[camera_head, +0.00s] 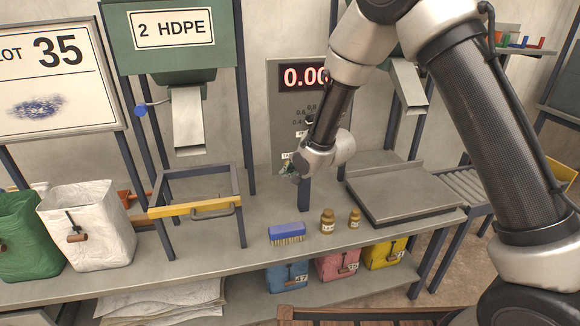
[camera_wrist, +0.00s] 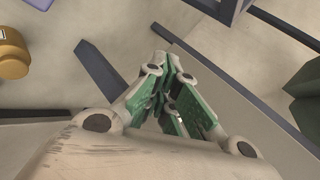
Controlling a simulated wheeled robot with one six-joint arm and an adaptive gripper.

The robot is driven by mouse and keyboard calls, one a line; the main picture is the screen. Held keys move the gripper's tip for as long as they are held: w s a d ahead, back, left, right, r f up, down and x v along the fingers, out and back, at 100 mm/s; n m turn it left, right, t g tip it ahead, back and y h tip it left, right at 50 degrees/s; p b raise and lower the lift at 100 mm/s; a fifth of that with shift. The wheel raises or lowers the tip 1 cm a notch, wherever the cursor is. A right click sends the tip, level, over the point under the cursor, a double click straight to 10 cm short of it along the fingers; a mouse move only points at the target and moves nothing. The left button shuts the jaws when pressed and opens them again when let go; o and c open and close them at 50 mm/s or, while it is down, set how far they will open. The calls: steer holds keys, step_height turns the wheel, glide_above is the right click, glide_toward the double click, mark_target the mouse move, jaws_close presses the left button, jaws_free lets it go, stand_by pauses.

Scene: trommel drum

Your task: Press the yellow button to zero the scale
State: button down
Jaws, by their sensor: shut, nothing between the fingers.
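The scale's display (camera_head: 303,76) glows red on a grey panel (camera_head: 285,125); it reads "0.00" as far as it shows, its right end hidden by my arm. The flat grey scale platform (camera_head: 400,190) lies on the bench to the right. My gripper (camera_head: 287,170) is in front of the panel's lower part, above the bench, with its fingers closed and empty. In the wrist view its green-padded fingers (camera_wrist: 168,104) point away from the camera. I cannot make out the yellow button in either view; my arm and gripper cover part of the panel.
A blue brush (camera_head: 287,232) and two brown jars (camera_head: 328,220) stand on the bench below my gripper. A frame with a yellow front bar (camera_head: 195,208) stands to the left, under the "2 HDPE" chute (camera_head: 188,120). White and green bags (camera_head: 88,225) are farther left.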

steer(key=shift+s+d, duration=0.25)
steer(key=shift+s, duration=0.55)
steer(key=shift+s+d, duration=0.25)
steer(key=shift+s, duration=0.55)
steer(key=shift+s+d, duration=0.2)
steer(key=shift+s, duration=0.6)
steer(key=shift+s+d, duration=0.25)
steer(key=shift+s, duration=0.55)
